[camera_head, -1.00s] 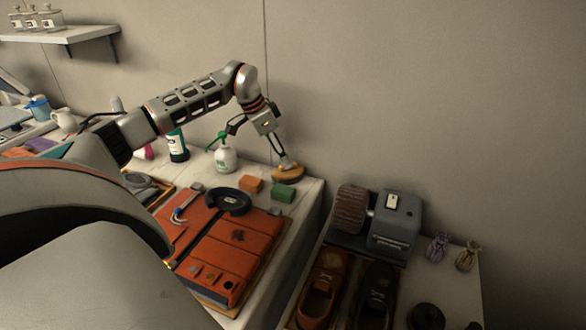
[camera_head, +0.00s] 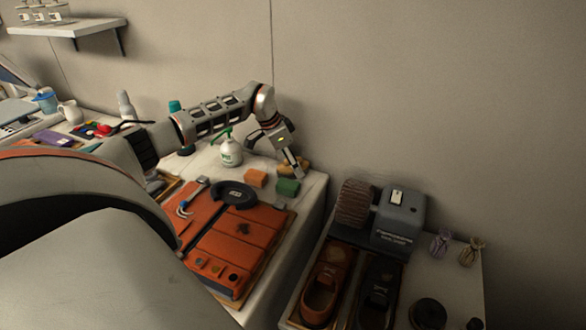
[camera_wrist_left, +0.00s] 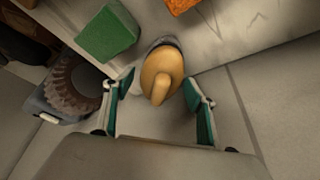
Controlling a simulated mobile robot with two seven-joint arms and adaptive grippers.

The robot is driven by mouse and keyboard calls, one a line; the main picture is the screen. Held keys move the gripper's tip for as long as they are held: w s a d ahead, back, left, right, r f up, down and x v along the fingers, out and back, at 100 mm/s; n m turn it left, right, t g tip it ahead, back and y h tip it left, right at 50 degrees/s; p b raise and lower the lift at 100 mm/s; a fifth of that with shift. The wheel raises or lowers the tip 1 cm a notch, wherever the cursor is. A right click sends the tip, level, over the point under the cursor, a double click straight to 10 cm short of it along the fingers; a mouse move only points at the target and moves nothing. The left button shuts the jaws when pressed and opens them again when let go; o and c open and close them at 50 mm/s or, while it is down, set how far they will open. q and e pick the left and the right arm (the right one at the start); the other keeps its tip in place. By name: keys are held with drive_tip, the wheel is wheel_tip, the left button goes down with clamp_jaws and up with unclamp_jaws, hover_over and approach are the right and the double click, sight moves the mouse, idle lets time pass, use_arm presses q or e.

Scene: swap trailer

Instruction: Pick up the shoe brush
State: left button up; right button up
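The shoe brush (camera_wrist_left: 161,74) is tan and oval with a raised knob handle. In the left wrist view it lies between the two fingers of my left gripper (camera_wrist_left: 161,92), which is open with a gap on each side. In the head view the brush (camera_head: 282,169) sits at the far right corner of the white table, partly hidden by my left gripper (camera_head: 298,168), which points down over it. My right gripper is not in view.
A green block (camera_head: 287,187) and an orange block (camera_head: 257,178) lie close to the brush. A white spray bottle (camera_head: 231,153) stands to the left. A lower bench at right holds a grey polishing machine (camera_head: 399,218) and shoes. The wall is close behind.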

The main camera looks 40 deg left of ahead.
use_arm(q)
drive_tip(key=c, duration=0.9)
drive_tip(key=shift+c, duration=0.5)
drive_tip(key=shift+r, duration=0.1)
drive_tip(key=shift+s+r, duration=0.1)
drive_tip(key=shift+r, duration=0.45)
wheel_tip(320, 180, up, 11)
drive_tip(key=s+d+b, duration=0.3)
drive_tip(key=s, duration=0.6)
drive_tip(key=s+d+b, duration=0.3)
drive_tip(key=s, duration=0.7)
drive_tip(key=shift+f, duration=0.35)
